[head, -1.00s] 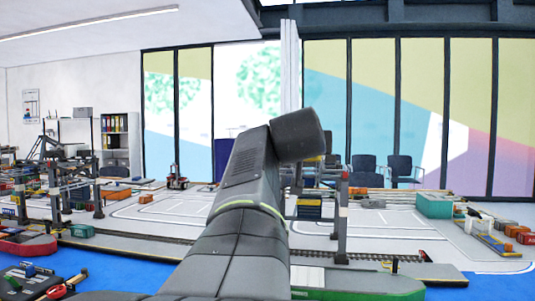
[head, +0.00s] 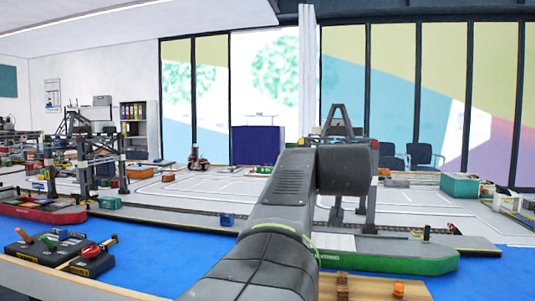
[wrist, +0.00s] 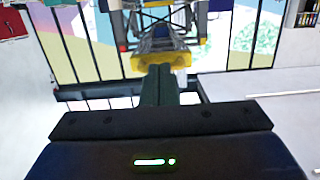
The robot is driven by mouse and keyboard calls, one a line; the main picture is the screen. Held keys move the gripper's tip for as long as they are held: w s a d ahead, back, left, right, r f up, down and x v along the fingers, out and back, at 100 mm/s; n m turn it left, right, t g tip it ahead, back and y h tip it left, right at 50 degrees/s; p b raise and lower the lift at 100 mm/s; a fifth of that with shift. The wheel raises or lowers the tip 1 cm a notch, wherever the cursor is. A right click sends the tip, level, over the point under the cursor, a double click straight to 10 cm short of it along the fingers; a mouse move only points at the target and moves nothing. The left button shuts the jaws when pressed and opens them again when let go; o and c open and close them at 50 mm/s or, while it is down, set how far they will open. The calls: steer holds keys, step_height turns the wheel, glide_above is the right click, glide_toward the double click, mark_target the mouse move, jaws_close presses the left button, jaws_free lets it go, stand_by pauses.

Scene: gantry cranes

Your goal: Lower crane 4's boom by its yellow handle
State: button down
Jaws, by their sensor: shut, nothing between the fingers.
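In the wrist view, my gripper (wrist: 160,76) is shut and empty, its dark fingertips together. A yellow handle (wrist: 145,64) lies straight beyond the fingertips and overlaps them in the picture; I cannot tell whether they touch. The handle joins a grey crane boom (wrist: 159,32) that runs up the picture. In the head view, a grey gantry crane (head: 339,112) stands behind my arm, with its A-frame top and legs showing. My arm hides my gripper, the handle and much of the boom there. No crane number is readable.
A green ship (head: 400,254) lies on the blue surface (head: 190,257) in front of the crane. A red ship (head: 42,210) and other cranes (head: 85,155) stand at the left. A black control box (head: 92,262) is at lower left. A teal container (head: 460,185) is at right.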

steer(key=shift+f, duration=0.6)
